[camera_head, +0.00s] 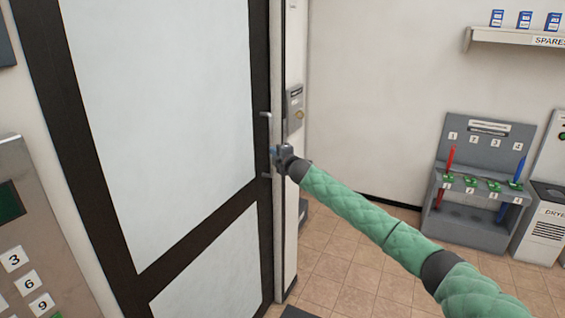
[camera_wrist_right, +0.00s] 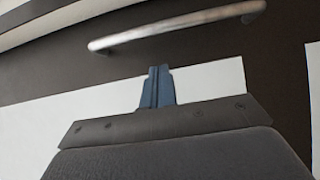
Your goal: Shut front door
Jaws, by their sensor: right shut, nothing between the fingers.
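The front door (camera_head: 165,110) has a dark frame and pale panels and fills the left of the head view. It looks closed or nearly closed; I cannot tell whether it is latched. Its bar handle (camera_head: 266,145) is on the right edge of the door. My right gripper (camera_head: 275,157) is at the handle, its fingers shut and empty. In the right wrist view the gripper (camera_wrist_right: 158,85) points at the door's dark frame, with the metal handle (camera_wrist_right: 180,27) beyond the fingertips and apart from them in the picture. My left gripper is not in view.
A grey lock box (camera_head: 294,110) is on the wall right of the door. A keypad panel (camera_head: 30,230) stands at the left. A grey rack (camera_head: 475,180) with coloured tools stands at the right, below a spares shelf (camera_head: 520,37). The tiled floor (camera_head: 350,270) between is clear.

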